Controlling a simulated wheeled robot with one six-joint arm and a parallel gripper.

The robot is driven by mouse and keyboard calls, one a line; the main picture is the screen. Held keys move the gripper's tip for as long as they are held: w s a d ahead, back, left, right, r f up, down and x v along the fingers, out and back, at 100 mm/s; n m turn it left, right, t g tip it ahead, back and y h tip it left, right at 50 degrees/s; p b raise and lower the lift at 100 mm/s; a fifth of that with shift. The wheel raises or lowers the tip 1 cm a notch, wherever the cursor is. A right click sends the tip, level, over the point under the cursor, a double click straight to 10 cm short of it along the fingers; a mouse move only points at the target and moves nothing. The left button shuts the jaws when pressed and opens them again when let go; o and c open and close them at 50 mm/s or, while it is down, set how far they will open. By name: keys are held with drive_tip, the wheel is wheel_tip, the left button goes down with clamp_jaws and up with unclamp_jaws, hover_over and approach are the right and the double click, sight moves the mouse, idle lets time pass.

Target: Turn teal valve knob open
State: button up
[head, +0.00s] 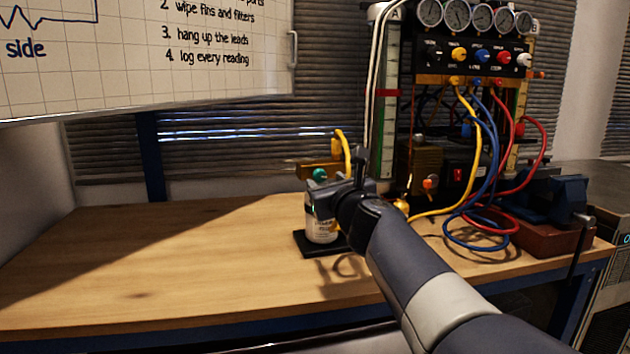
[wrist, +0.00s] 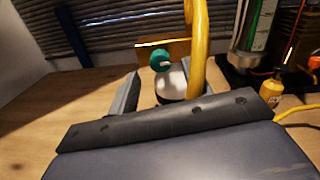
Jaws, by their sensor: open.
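The teal valve knob (wrist: 160,60) sits on a brass block (wrist: 178,47) above a white bottle (wrist: 172,84) in the wrist view. It also shows in the head view (head: 319,174), just up and left of my gripper. My gripper (wrist: 158,90) is open, its two fingers apart on either side of the bottle in the picture, with nothing held between them. In the head view, my gripper (head: 318,200) is in front of the bottle and hides part of it. I cannot tell whether a finger touches the bottle or knob.
A yellow hose (wrist: 197,50) rises right beside the knob. The gauge rig (head: 470,100) with yellow, blue and red hoses stands to the right. A red-brown base with a blue vise (head: 555,200) is at the far right. The wooden bench (head: 130,260) is clear on the left.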

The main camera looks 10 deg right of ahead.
sight(321, 177)
drive_tip(key=shift+w+a, duration=0.2)
drive_tip(key=shift+w, duration=1.9)
drive_tip(key=shift+c, duration=0.4)
drive_tip(key=c, duration=0.9)
